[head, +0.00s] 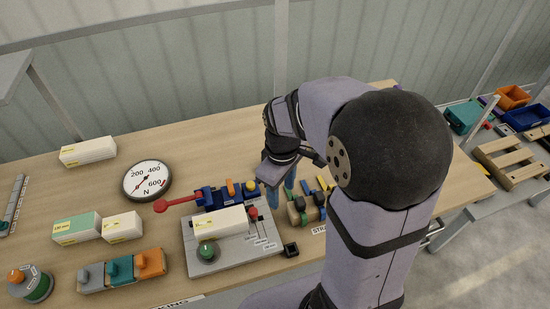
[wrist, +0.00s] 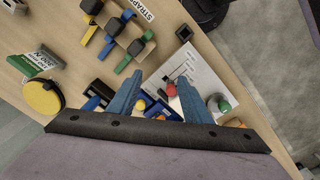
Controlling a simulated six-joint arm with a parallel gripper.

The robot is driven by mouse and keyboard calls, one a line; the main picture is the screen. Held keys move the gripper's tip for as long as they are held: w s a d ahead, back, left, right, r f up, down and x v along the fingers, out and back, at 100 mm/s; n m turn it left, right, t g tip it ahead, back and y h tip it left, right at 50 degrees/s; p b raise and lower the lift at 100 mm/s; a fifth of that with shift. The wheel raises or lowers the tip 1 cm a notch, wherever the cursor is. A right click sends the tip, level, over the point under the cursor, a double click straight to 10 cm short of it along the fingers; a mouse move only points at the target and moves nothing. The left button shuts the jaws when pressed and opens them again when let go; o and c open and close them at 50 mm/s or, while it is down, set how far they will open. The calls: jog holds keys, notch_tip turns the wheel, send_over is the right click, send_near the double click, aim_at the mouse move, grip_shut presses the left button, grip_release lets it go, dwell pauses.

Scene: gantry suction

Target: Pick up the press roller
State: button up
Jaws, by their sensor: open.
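I cannot tell for sure which thing is the press roller. My gripper (head: 281,192) is open and points down behind the grey fixture plate (head: 228,262). Its two blue fingers show in the wrist view (wrist: 158,82) with nothing held between them. On the plate are a white box (head: 220,221), a green knob (head: 207,252) and a red knob (head: 253,213). A dark blue device (head: 218,198) with a red lever (head: 173,204) stands behind the box. A yellow round piece with a black side (wrist: 43,98) lies at the left of the wrist view.
A strap stand (head: 307,210) is just right of the gripper. A dial gauge (head: 147,181), white boxes (head: 88,151) and a block row (head: 122,270) are on the left. Bare tabletop (head: 190,140) lies at the back. My arm hides part of the right side.

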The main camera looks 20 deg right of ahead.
jog(key=w+d+n, duration=0.1)
jog(key=w+n, duration=0.5)
jog(key=w, duration=0.1)
jog(key=w+d+n, duration=0.2)
jog(key=w+n, duration=0.5)
jog(key=w+d+f+n, duration=0.1)
jog(key=w+n, duration=0.5)
jog(key=w, duration=0.1)
jog(key=shift+d+n+t+h+b, duration=0.3)
jog(key=shift+h+b, duration=0.1)
jog(key=shift+w+d+f+p, duration=0.15)
jog(key=shift+f+p, duration=0.45)
jog(key=shift+f, duration=0.6)
jog(key=shift+w+d+f+p, duration=0.2)
jog(key=shift+f+p, duration=0.45)
jog(key=shift+f, duration=0.55)
jog(key=shift+w+d+f+p, duration=0.15)
jog(key=shift+f+p, duration=0.45)
jog(key=shift+f, duration=0.6)
jog(key=c, duration=1.1)
